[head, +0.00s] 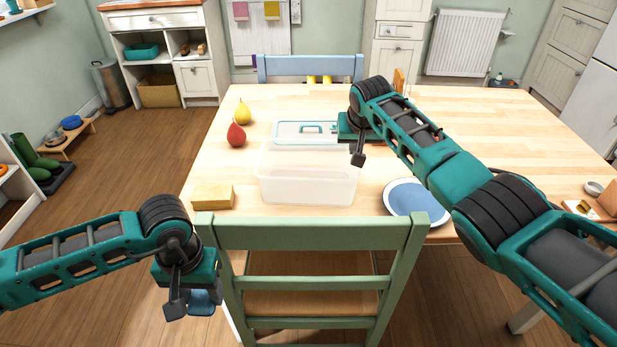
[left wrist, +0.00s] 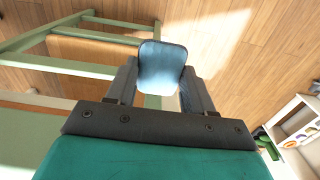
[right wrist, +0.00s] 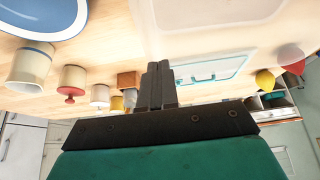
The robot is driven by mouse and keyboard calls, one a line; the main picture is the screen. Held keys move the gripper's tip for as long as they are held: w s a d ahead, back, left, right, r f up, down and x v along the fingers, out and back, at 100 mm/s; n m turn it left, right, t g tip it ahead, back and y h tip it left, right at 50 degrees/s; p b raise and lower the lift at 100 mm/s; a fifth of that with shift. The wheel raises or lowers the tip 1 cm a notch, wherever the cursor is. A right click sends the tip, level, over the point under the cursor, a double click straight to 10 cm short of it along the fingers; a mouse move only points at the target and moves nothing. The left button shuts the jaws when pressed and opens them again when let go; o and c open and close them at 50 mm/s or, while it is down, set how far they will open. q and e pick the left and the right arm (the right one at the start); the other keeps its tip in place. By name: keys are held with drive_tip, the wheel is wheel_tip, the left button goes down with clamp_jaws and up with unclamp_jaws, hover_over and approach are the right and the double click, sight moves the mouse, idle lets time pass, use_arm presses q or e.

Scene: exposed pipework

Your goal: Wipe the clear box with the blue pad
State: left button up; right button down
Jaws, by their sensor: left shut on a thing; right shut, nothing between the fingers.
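The blue pad (head: 207,301) is in my left gripper (head: 188,302), which is shut on it low at the left, beside the green chair and off the table. The left wrist view shows the pad (left wrist: 161,66) between both fingers. The clear box (head: 306,188) stands on the table near its front edge, open at the top. Its wall also shows in the right wrist view (right wrist: 205,25). My right gripper (head: 358,158) is shut and empty near the box's right rear corner; its fingertips (right wrist: 158,70) are together. Whether it touches the box I cannot tell.
A teal-rimmed lid (head: 290,134) lies behind the box. A yellow sponge (head: 213,197), red pear (head: 236,134) and yellow pear (head: 243,112) are left; a blue plate (head: 415,203) is right. The green chair (head: 312,232) blocks the front. Jars (right wrist: 72,82) stand near my right arm.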

use_arm(q)
drive_tip(key=shift+f, duration=0.25)
idle(0.3)
drive_tip(key=shift+r, duration=0.15)
wheel_tip(320, 180, up, 6)
drive_tip(key=p, duration=0.5)
drive_tip(key=shift+p, duration=0.4)
